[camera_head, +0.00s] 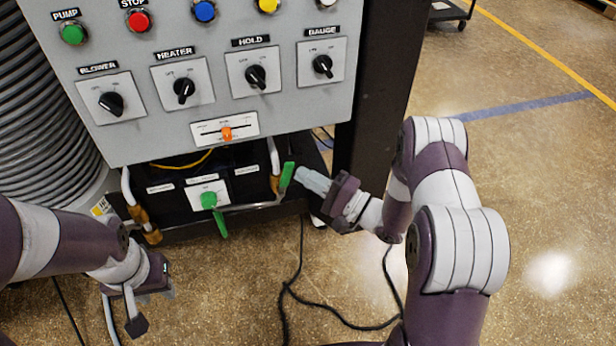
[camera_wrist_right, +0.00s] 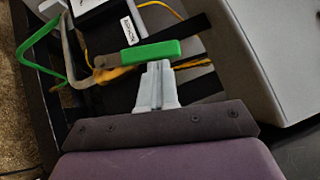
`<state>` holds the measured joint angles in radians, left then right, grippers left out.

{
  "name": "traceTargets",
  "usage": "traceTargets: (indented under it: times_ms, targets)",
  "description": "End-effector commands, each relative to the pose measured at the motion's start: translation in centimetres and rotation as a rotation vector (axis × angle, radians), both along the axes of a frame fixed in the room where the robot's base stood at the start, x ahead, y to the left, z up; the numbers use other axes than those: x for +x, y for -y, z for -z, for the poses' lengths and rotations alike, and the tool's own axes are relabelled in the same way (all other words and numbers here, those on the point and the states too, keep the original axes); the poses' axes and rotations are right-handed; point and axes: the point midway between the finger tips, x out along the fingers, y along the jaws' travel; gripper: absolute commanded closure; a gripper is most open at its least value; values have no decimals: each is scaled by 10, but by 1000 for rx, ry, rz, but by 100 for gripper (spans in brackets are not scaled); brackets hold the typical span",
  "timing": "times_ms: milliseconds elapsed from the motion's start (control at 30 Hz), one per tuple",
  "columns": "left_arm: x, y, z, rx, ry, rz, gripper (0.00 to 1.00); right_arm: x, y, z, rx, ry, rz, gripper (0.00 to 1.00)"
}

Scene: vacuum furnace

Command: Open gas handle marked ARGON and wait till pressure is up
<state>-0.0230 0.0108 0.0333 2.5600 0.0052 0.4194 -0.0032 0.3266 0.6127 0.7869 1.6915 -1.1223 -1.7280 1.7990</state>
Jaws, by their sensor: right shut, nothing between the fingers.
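A green lever handle (camera_head: 287,177) sits on a brass valve at the lower right of the cabinet. It also shows as a green bar in the right wrist view (camera_wrist_right: 150,52). My right gripper (camera_head: 304,175) is shut and empty, its fingertips right beside this handle; in the right wrist view the fingertips (camera_wrist_right: 157,68) meet its lower edge, and I cannot tell if they touch. A small label (camera_wrist_right: 130,30) stands near the valve, but its word is not readable. My left gripper (camera_head: 166,284) hangs low at the left, its fingers mostly hidden. No pressure readout is in view.
A black cable (camera_head: 290,275) lies on the floor.

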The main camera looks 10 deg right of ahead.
Motion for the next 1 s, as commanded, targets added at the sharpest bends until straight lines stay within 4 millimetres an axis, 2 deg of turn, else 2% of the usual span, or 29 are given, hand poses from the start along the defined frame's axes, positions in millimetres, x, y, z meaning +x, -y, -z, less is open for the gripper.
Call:
traceTargets:
  times_ms: [333, 500, 600, 700, 1000]
  targets:
    - [0, 0, -2, 0, 0, 0, 63, 0, -1, -2, -4, 0, 1, 100]
    - [0, 0, -40, 0, 0, 0, 63, 0, -8, -20, -107, 2, 0, 100]
    - [0, 0, -59, 0, 1, 0, 63, 0, -14, -23, -193, 6, 0, 100]
    - [0, 0, -69, 0, 1, 0, 63, -1, -18, -21, -257, 8, 0, 100]
    - [0, 0, -67, 0, 0, 0, 63, -1, -20, -14, -286, 11, 0, 100]
